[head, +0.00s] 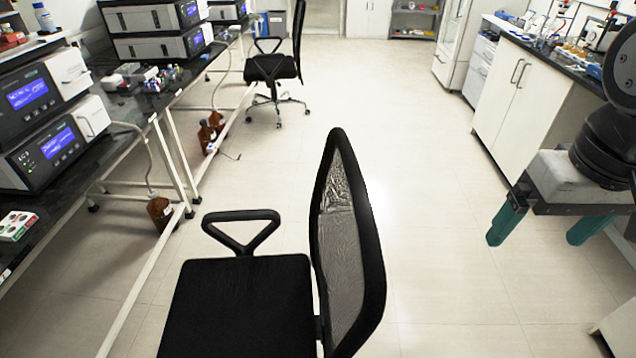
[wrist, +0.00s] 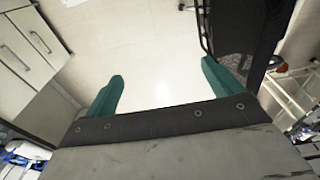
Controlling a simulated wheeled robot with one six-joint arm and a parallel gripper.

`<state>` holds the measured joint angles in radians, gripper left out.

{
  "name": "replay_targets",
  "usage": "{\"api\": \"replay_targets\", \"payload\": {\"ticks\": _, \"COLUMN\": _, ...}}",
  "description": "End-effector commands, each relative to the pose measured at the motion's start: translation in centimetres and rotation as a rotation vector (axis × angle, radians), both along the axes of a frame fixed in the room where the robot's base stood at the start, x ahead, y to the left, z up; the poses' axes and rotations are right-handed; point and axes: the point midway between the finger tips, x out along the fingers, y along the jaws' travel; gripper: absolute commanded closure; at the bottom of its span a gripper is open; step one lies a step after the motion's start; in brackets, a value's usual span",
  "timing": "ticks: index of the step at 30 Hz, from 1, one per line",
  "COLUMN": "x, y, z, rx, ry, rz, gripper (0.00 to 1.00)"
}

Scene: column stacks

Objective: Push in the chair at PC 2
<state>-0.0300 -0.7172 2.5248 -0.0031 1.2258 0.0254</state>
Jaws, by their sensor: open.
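A black office chair (head: 240,305) with a mesh back stands in the near middle of the head view, its seat facing the bench on the left. Its lower part is cut off by the picture edge. A second black chair (head: 272,67) on a wheeled metal base stands farther off by the same bench. No PC label is readable, so I cannot tell which chair is at PC 2. My gripper (head: 540,232) is open and empty, to the right of the near chair and apart from it. In the wrist view my gripper (wrist: 162,75) points at bare floor, with a dark chair (wrist: 235,32) at upper right.
The left bench (head: 185,85) carries instruments with blue screens. Brown bottles (head: 160,212) stand on the floor beneath it. White cabinets (head: 520,95) with a dark counter line the right side. The tiled floor (head: 440,190) between them is clear.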

Motion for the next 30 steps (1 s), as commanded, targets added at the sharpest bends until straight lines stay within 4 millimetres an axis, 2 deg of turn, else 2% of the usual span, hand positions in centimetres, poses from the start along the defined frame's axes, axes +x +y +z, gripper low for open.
{"api": "replay_targets", "payload": {"ticks": 5, "x": 5.7, "y": 3.6, "z": 2.1, "rx": 0.006, "ry": 0.036, "rz": 0.035, "gripper": 0.00}}
{"api": "replay_targets", "payload": {"ticks": 9, "x": 11.0, "y": 8.6, "z": 3.0, "rx": 0.006, "ry": 0.066, "rz": 0.063, "gripper": 0.00}}
{"api": "replay_targets", "payload": {"ticks": 12, "x": 14.0, "y": 12.5, "z": 3.0, "rx": 0.003, "ry": 0.083, "rz": 0.079, "gripper": 0.00}}
{"api": "replay_targets", "payload": {"ticks": 15, "x": 16.1, "y": 15.9, "z": 2.6, "rx": 0.000, "ry": 0.095, "rz": 0.091, "gripper": 0.00}}
{"api": "replay_targets", "payload": {"ticks": 18, "x": 17.4, "y": 18.5, "z": 2.2, "rx": -0.003, "ry": 0.103, "rz": 0.098, "gripper": 0.00}}
{"api": "replay_targets", "payload": {"ticks": 21, "x": 18.0, "y": 19.9, "z": 1.8, "rx": -0.005, "ry": 0.107, "rz": 0.100, "gripper": 0.00}}
{"api": "replay_targets", "payload": {"ticks": 26, "x": 18.2, "y": 20.4, "z": 0.4, "rx": -0.007, "ry": 0.111, "rz": 0.100, "gripper": 0.00}}
{"api": "replay_targets", "payload": {"ticks": 30, "x": 18.1, "y": 20.3, "z": -2.5, "rx": -0.008, "ry": 0.113, "rz": 0.100, "gripper": 0.00}}
